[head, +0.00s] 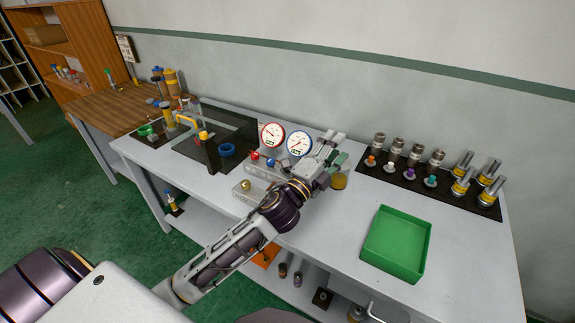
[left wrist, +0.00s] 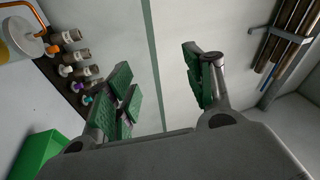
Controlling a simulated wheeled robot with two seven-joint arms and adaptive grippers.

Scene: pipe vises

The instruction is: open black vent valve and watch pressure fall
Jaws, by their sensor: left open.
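My left gripper (head: 333,150) is above the bench beside the two gauges, fingers apart and pointing towards the wall. In the left wrist view its green-padded fingers (left wrist: 160,85) are spread with nothing between them. A red-rimmed gauge (head: 272,135) and a blue-rimmed gauge (head: 299,143) stand upright left of the gripper. Their readings are too small to tell. Below them are a red knob (head: 255,155) and a blue knob (head: 270,163) on a grey block. I cannot make out a black vent valve; my gripper and wrist cover part of that area. My right gripper is not in view.
A green tray (head: 396,245) lies at the bench's right front. A black mat (head: 400,175) behind it holds several fittings. A dark transparent screen (head: 229,150) stands on the left. A brass-topped knob (head: 245,184) sits near my forearm. Bare bench (head: 335,225) lies left of the tray.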

